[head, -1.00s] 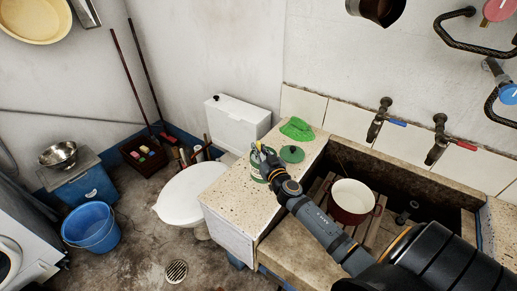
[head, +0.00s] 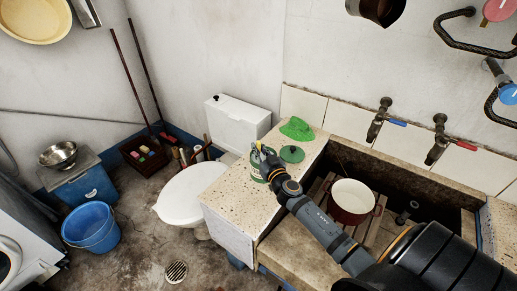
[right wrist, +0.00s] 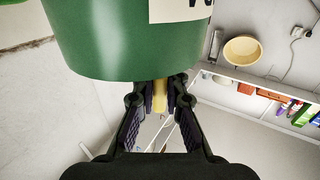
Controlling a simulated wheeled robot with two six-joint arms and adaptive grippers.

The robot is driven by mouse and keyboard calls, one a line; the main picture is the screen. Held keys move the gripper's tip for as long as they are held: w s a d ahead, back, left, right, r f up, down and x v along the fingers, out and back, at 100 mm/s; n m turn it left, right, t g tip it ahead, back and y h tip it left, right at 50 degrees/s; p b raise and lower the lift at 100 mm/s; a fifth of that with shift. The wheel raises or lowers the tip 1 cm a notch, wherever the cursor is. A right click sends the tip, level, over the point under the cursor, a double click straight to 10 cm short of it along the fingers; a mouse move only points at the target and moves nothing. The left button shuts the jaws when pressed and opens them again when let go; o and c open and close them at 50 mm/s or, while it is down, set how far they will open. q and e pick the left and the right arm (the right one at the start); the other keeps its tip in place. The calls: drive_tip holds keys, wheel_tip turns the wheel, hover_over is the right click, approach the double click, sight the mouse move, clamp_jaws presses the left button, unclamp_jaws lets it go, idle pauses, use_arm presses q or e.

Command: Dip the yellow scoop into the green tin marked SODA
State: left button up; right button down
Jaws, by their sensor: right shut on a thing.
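My right gripper (head: 263,158) is shut on the yellow scoop (head: 257,146), at the left part of the speckled counter. In the right wrist view the scoop's yellow handle (right wrist: 160,96) stands between the two fingers (right wrist: 160,105). The green tin (head: 253,174) stands on the counter, partly hidden behind my gripper. In the right wrist view the tin (right wrist: 125,45) fills the top, with part of a pale label showing. The scoop's bowl is hidden, so I cannot tell whether it is inside the tin. My left gripper is not in view.
A round green lid (head: 292,154) and a bright green cloth-like thing (head: 297,129) lie on the counter (head: 232,192) behind my gripper. A dark red pot (head: 351,214) stands on slats in the stone trough, under two taps. The counter's front left is clear.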

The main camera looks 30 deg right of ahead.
drive_tip(key=shift+r+p, duration=4.65)
drive_tip(key=shift+r, duration=0.85)
